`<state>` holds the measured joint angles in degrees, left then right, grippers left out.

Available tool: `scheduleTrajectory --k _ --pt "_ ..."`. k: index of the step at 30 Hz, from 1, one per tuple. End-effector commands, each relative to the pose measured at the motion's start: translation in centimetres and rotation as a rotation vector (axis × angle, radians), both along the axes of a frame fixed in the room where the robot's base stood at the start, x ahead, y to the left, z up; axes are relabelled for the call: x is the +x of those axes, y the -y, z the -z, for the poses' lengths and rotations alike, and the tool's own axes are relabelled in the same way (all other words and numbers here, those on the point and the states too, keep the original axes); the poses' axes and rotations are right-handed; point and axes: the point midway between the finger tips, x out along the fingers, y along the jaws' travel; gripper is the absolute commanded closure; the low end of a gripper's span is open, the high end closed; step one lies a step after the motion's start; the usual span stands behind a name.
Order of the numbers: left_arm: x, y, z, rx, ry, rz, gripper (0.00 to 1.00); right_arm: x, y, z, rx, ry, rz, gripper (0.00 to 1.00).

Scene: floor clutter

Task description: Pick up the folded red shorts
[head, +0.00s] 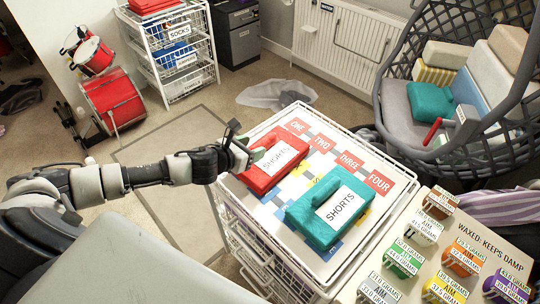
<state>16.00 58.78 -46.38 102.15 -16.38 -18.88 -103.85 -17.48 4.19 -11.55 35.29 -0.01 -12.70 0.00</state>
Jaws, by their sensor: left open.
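The folded red shorts (262,180) lie on the left part of a white board (402,192) with coloured squares, on top of a wire basket unit. A white label on them reads SHORTS. My left gripper (244,146) is open at the left edge of the red shorts, with its fingertips by their upper left corner. I cannot tell whether it touches them. A folded teal pair of shorts (314,235), also labelled SHORTS, lies beside the red pair, nearer me. My right gripper is not in view.
A board of labelled coloured blocks (465,258) stands at the lower right. A basket chair (391,105) with folded cloths is at the upper right. A wire drawer rack (190,90) and red drums (115,100) stand at the back left. A grey cloth (275,95) lies on the floor.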

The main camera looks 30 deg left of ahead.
Motion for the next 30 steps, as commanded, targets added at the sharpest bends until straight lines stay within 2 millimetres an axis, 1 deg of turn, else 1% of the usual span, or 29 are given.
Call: scheduleTrajectory --k 1,3,7,10,16,24,27,30 --pt "0.8 0.2 0.3 -0.002 0.002 -0.002 0.45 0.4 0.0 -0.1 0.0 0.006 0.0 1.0" --pt "1.8 0.4 0.8 -0.004 0.002 -0.002 0.45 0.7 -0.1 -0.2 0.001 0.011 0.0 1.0" --pt "3.1 0.8 1.4 -0.002 0.002 -0.002 0.45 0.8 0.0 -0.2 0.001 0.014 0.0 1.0" --pt "3.5 0.9 1.7 -0.001 0.001 -0.001 0.45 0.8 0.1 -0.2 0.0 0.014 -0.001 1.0" --pt "3.5 0.9 1.7 -0.001 0.0 -0.001 0.45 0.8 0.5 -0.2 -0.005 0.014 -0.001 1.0" --pt "3.4 0.9 1.7 -0.001 0.0 -0.001 0.86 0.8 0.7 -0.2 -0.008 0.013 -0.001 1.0" --pt "3.4 0.9 1.7 -0.001 0.0 -0.001 1.0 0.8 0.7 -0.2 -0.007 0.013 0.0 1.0" --pt "3.5 0.9 1.6 -0.001 0.001 -0.001 1.0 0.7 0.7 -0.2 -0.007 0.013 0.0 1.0"
